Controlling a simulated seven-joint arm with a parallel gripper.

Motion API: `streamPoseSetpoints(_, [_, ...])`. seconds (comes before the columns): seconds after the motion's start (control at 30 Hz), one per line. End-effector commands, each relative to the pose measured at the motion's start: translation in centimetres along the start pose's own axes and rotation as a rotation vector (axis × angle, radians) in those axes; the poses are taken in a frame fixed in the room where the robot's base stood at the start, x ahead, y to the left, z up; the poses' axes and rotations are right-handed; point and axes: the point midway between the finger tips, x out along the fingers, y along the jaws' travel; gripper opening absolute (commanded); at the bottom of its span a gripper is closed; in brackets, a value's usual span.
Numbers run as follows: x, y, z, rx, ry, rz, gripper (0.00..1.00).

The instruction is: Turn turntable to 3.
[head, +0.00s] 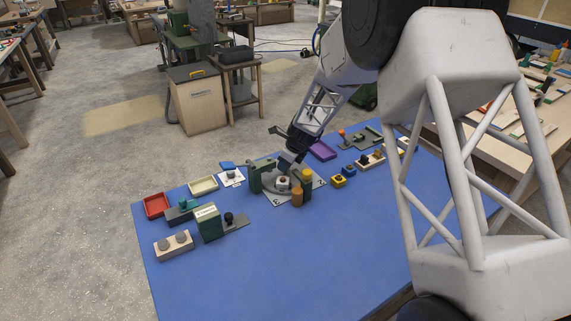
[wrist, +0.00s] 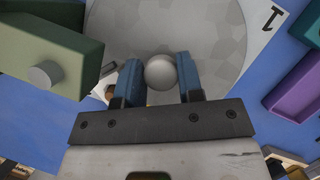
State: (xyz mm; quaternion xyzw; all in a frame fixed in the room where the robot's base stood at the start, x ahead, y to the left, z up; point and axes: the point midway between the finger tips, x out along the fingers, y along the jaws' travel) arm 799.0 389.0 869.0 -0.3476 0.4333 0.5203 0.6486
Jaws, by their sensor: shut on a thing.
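The turntable (wrist: 210,25) is a grey round disc on a white plate. In the head view the turntable (head: 270,189) sits mid-table, partly hidden by my gripper and blocks. A "3" shows on its near side in the head view; a "1" shows on the plate at the upper right of the wrist view. My gripper (wrist: 159,82) has its two blue fingers on either side of a round grey knob (wrist: 160,70) on the disc, and is shut on it. My gripper also shows in the head view (head: 288,164). I cannot tell which number the turntable points to.
A green block (head: 254,179) stands left of the disc; it looms at the left in the wrist view (wrist: 45,45). Orange (head: 297,198) and yellow (head: 306,178) cylinders stand close at right. A purple tray (head: 322,150) lies behind. The blue table's front is clear.

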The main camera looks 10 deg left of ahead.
Motion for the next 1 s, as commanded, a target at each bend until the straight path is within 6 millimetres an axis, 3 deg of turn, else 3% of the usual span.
streamPoseSetpoints(0.4, [-0.07, -0.06, 0.02, 0.152, -0.001, -0.064, 0.0])
streamPoseSetpoints(1.0, [-0.06, -0.06, 0.01, 0.195, 0.0, -0.082, 0.0])
